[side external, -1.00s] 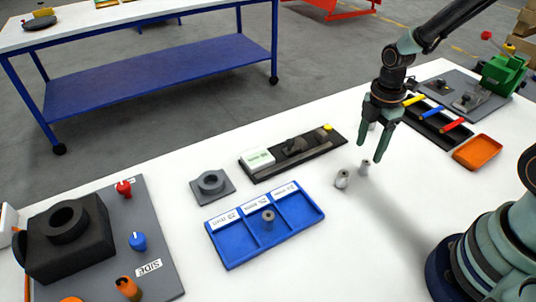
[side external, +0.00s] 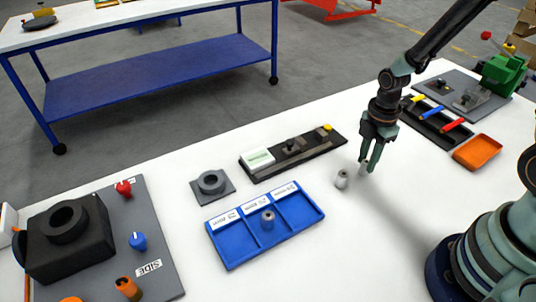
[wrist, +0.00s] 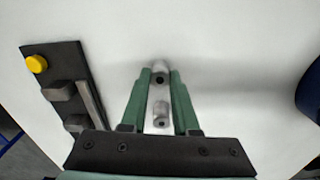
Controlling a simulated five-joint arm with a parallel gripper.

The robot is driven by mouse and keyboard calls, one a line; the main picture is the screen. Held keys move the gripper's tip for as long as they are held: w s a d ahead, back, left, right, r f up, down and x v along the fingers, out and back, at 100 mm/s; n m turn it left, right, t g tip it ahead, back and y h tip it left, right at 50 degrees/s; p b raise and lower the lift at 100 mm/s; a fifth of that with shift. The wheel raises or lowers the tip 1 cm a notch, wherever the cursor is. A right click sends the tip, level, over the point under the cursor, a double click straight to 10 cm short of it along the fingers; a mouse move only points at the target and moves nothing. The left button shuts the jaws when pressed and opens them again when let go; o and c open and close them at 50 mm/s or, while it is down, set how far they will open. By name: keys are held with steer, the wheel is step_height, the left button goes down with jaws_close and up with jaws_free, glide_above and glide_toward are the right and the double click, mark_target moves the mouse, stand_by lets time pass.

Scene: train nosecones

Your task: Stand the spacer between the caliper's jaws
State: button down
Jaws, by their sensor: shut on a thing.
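The caliper (side external: 315,150) lies on the white table as a dark strip with a pale display, small jaw blocks and a yellow knob; part of it shows in the wrist view (wrist: 60,92). My gripper (side external: 367,167) is low over the table, right of the caliper, with its fingers shut on a small grey spacer (wrist: 160,76) at the fingertips. The fingers partly hide this spacer in the side view. A second grey spacer (side external: 342,179) stands on the table just left of my gripper. It also shows between the fingers in the wrist view (wrist: 161,115), apart from the tips.
A blue tray (side external: 232,256) with three labelled compartments holds a grey spacer (side external: 267,220) in its middle one. A grey ring block (side external: 212,183) stands left of the caliper. An orange tray (side external: 477,152) and a dark rack of coloured bars lie right.

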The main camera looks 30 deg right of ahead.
mark_target(366, 161)
step_height(366, 161, up, 20)
steer(key=w+a, duration=0.3)
steer(key=w, duration=0.5)
steer(key=w+a, duration=0.3)
steer(key=w, duration=0.4)
steer(key=f, duration=1.8)
steer(key=shift+d+f, duration=0.25)
steer(key=shift+f, duration=0.15)
steer(key=shift+f, duration=0.15)
steer(key=c, duration=0.7)
jaws_free()
steer(key=shift+o, duration=0.2)
